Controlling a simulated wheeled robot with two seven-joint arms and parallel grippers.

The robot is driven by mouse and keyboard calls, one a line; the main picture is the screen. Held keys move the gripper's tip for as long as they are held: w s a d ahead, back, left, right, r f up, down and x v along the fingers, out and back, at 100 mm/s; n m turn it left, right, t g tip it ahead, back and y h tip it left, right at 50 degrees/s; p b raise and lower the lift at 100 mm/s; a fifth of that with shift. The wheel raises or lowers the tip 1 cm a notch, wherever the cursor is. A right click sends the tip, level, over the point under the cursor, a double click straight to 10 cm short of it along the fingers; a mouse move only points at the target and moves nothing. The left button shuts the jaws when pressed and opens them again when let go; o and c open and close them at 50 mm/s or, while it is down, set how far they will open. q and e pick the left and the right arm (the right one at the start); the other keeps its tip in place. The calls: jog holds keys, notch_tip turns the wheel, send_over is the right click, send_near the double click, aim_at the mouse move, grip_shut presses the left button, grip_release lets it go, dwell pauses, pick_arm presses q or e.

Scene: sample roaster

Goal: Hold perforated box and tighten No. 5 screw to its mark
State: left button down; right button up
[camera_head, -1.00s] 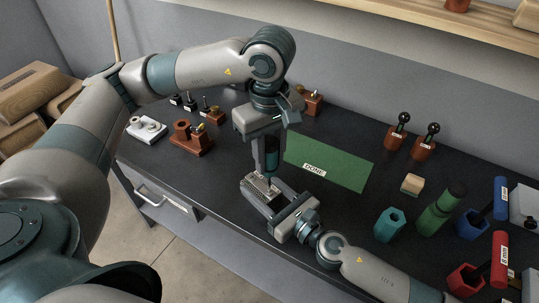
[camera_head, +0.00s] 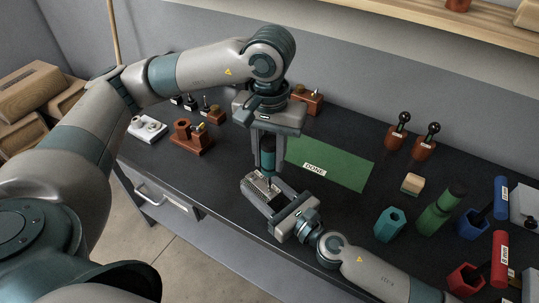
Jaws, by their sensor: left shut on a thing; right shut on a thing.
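The perforated box (camera_head: 257,189) is a small grey metal box on the dark bench, near the front edge. My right gripper (camera_head: 266,194) reaches in from the lower right and is shut on the box, its fingers along the sides. My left gripper (camera_head: 267,150) points down above the box and is shut on a dark teal driver (camera_head: 268,160). The driver is upright, with its lower end at the box top. The No. 5 screw and its mark are too small or hidden to make out.
A green mat (camera_head: 330,165) labelled DONE lies behind the box. Brown holders (camera_head: 190,138) and a white tray (camera_head: 147,129) stand at left. Teal (camera_head: 389,226), green (camera_head: 440,212), blue (camera_head: 473,224) and red (camera_head: 466,279) holders stand at right. A drawer (camera_head: 165,199) is below the bench edge.

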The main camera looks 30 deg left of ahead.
aim_at(270, 141)
pick_arm(q)
jog(key=m, duration=0.2)
jog(key=shift+m, duration=0.3)
jog(key=shift+n, duration=0.8)
jog(key=shift+r, duration=1.15)
jog(key=shift+r, duration=0.1)
jog(key=shift+r, duration=2.4)
